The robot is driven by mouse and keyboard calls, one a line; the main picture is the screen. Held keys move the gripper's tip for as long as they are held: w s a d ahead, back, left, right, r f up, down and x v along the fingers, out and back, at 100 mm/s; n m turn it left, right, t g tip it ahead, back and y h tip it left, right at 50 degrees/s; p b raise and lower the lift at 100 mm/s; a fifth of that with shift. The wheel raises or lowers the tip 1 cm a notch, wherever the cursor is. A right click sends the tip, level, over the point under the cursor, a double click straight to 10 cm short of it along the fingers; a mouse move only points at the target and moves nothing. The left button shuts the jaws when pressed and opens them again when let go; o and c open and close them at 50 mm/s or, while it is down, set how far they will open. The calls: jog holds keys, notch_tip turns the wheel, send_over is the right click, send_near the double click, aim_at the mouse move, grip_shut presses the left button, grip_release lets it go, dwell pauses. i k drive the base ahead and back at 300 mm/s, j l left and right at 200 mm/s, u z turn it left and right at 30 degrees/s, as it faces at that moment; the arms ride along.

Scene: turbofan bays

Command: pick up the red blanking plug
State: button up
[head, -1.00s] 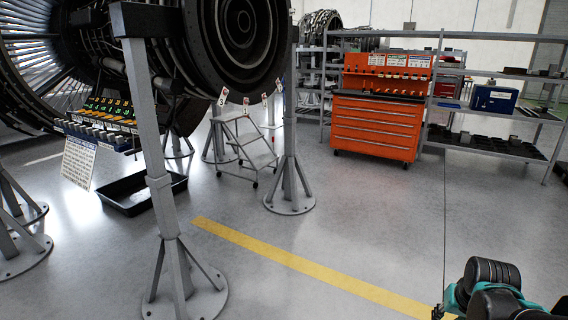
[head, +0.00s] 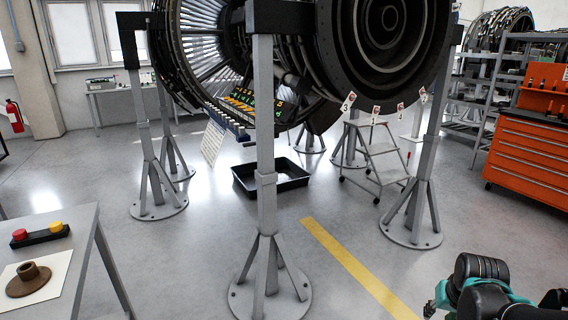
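A small red round piece (head: 20,234), which looks like the red blanking plug, sits at the left end of a black bar (head: 40,236) on the grey table at the left of the head view. A yellow round piece (head: 56,227) sits at the bar's right end. My gripper (head: 430,308) shows only in part at the bottom right, beside the black and teal parts of my arm. It is far to the right of the table and touches nothing that I can see. Its fingers are too small and cut off to tell whether they are open.
The grey table (head: 84,262) also holds a brown flanged part (head: 28,279) on a white sheet. A grey engine stand post (head: 265,180) with a round foot stands mid-view. A black tray (head: 243,185), a step ladder (head: 381,155) and an orange tool cabinet (head: 530,150) are behind. Floor between table and post is clear.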

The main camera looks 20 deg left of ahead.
aim_at(20, 233)
jog(key=i+u, duration=0.15)
jog(key=u, duration=0.3)
jog(key=i+u, duration=0.2)
jog(key=u, duration=0.2)
jog(key=i+u, duration=0.15)
jog(key=u, duration=0.3)
jog(key=i+l+u, duration=0.15)
jog(key=u, duration=0.25)
jog(key=i+l+u, duration=0.15)
jog(key=u, duration=0.3)
